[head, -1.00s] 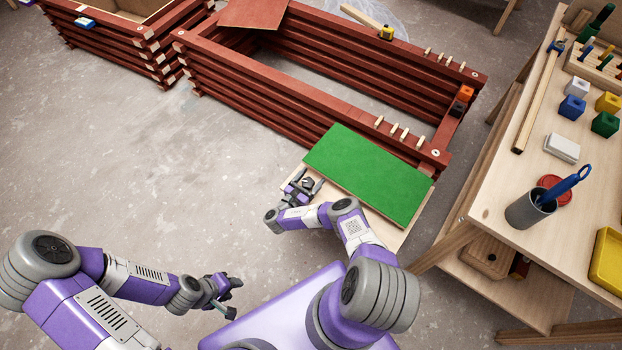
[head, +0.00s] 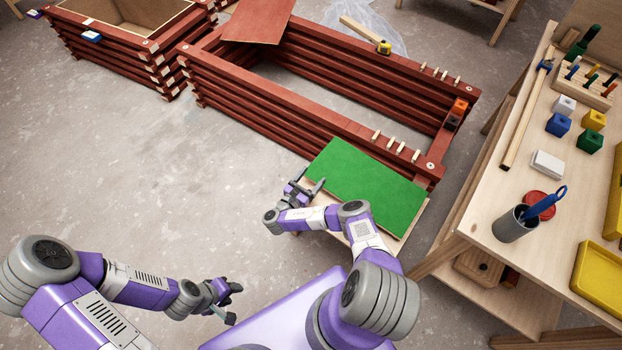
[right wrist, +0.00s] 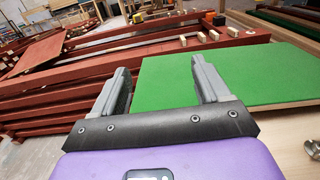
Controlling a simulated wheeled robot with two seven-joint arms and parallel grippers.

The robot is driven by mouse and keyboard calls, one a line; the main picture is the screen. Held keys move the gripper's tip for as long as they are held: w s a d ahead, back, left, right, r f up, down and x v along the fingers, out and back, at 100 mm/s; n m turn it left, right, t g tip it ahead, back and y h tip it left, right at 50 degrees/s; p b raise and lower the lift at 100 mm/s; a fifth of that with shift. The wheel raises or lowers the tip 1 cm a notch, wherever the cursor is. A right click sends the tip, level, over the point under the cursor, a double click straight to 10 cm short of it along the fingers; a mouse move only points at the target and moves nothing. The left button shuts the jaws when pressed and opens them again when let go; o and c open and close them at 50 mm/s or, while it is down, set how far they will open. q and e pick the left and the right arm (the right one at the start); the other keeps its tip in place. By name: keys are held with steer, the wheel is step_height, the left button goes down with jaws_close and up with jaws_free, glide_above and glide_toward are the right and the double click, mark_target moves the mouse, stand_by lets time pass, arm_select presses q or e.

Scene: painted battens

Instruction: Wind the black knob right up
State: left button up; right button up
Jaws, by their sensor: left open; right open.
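I cannot make out a black knob for certain. A small black block (head: 452,121) sits beside an orange one on the right end of the long red batten frame (head: 300,117); whether it is a knob is too small to tell. A dark round spot (head: 483,267) shows on a wooden piece on the bench's lower shelf. My right gripper (head: 312,181) is open and empty at the left edge of the green board; its spread fingers also show in the right wrist view (right wrist: 162,75). My left gripper (head: 234,302) is open and empty, low over the floor near my base.
The green board (head: 367,185) lies on a pale wooden surface in front of the frame. At right, the workbench (head: 480,215) carries a grey cup (head: 514,224), coloured blocks and a yellow tray (head: 600,280). A second red frame (head: 115,42) stands back left. The left floor is clear.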

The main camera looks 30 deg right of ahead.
steer(key=s+f+n+t+y+b, duration=0.1)
steer(key=s+f+n+t+y, duration=0.1)
steer(key=f+n+t+y, duration=0.1)
steer(key=s+a+f+n+t+y+b, duration=0.1)
steer(key=s+f+n+t+y, duration=0.2)
steer(key=n+y, duration=0.3)
steer(key=s+f+n+t+y+b, duration=0.2)
steer(key=s+f+n+t+y, duration=0.1)
steer(key=y, duration=0.5)
steer(key=shift+a+f+n+t, duration=0.15)
steer(key=shift+f+n+t, duration=0.35)
steer(key=shift+n+t, duration=0.4)
steer(key=shift+w+a+f, duration=0.1)
steer(key=shift+w, duration=0.15)
steer(key=w+b, duration=0.2)
steer(key=w, duration=0.5)
steer(key=shift+a, duration=0.1)
steer(key=shift+c, duration=0.4)
